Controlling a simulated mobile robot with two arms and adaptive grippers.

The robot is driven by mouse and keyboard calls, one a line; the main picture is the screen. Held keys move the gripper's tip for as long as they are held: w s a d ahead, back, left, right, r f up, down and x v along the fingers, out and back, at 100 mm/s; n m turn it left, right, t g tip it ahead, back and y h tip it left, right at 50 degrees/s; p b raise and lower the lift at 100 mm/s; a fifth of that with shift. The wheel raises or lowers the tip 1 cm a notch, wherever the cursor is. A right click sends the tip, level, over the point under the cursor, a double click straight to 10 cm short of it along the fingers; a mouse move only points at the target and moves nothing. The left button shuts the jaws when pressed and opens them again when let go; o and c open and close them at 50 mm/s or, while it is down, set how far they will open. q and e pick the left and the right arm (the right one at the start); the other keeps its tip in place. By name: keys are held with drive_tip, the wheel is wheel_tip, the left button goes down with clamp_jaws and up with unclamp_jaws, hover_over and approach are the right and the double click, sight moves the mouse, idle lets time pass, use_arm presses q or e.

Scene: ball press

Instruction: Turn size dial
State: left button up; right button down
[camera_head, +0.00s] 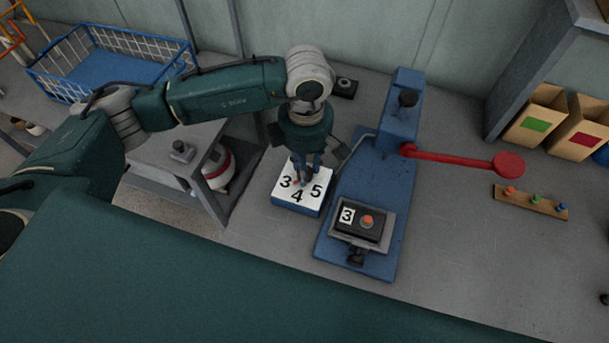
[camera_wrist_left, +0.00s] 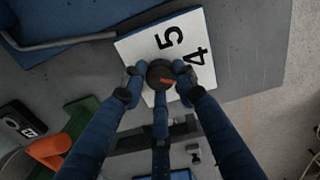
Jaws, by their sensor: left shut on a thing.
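The size dial is a white plate (camera_head: 287,196) on a blue base, marked 3, 4 and 5. The plate also shows in the left wrist view (camera_wrist_left: 140,47), where 5 and 4 can be read. Its dark round knob (camera_wrist_left: 160,73) bears an orange mark; I cannot tell surely which number it points at. My left gripper (camera_head: 304,174) reaches down from above, its blue fingers shut around the knob, which they mostly hide in the head view. The fingers also show in the left wrist view (camera_wrist_left: 160,82). My right gripper is out of view.
The blue press (camera_head: 398,125) with a red lever (camera_head: 450,158) stands right of the dial. On its base is a black block (camera_head: 349,229) showing 3 and an orange ball. A wooden strip (camera_head: 540,204) with coloured balls and bins (camera_head: 537,116) are further right. A blue basket (camera_head: 110,65) is far left.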

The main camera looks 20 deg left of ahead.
use_arm(q)
drive_tip(key=m+b, duration=0.1)
drive_tip(key=b, duration=0.1)
drive_tip(key=m+b, duration=0.2)
drive_tip(key=shift+w+d+f, duration=0.1)
drive_tip(key=shift+d+f, duration=0.05)
drive_tip(key=shift+d, duration=0.1)
drive_tip(key=shift+r+m+b, duration=0.2)
drive_tip(key=shift+m+b, duration=0.9)
drive_tip(key=shift+b, duration=0.35)
drive_tip(key=o, duration=1)
drive_tip(key=shift+o, duration=0.7)
drive_tip(key=shift+s+d, duration=0.1)
drive_tip(key=shift+s, duration=0.1)
